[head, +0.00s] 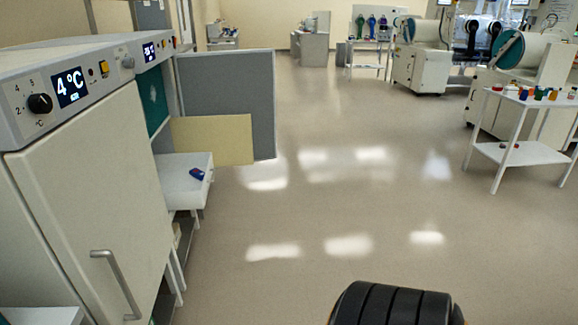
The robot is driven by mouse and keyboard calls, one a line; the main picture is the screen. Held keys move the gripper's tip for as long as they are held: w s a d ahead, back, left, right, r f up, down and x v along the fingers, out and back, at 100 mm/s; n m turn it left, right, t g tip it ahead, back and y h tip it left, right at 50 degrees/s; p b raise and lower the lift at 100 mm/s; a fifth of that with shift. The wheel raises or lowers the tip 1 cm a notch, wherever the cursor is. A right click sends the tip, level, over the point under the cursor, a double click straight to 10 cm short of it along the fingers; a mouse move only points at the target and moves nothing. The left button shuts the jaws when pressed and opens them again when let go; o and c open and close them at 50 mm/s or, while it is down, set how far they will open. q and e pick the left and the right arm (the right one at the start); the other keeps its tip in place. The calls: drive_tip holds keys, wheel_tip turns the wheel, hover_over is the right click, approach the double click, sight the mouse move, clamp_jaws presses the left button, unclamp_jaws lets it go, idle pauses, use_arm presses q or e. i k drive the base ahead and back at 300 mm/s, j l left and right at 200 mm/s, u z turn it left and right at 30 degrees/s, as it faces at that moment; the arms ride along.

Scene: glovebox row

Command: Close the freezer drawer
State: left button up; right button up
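A white drawer-like box (180,188) juts out to the right from the row of cold units at the left, beyond the nearest unit. It looks pulled out. A small dark blue item (197,174) lies on top of it or in it; I cannot tell which. A beige panel (213,140) stands upright just behind the drawer. The unit it belongs to is mostly hidden by the near unit; its display (149,52) is too small to read surely. Neither gripper shows in the head view.
The near unit has a shut door (90,200) with a grey handle (117,284) and a 4°C display (70,87). A grey panel (232,100) stands out into the aisle. A white cart (520,155) with bottles is at right. The floor (330,205) between is clear.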

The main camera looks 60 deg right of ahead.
sight(182, 190)
drive_tip(key=z, duration=1.45)
drive_tip(key=u, duration=0.35)
drive_tip(key=i+l+u, duration=0.7)
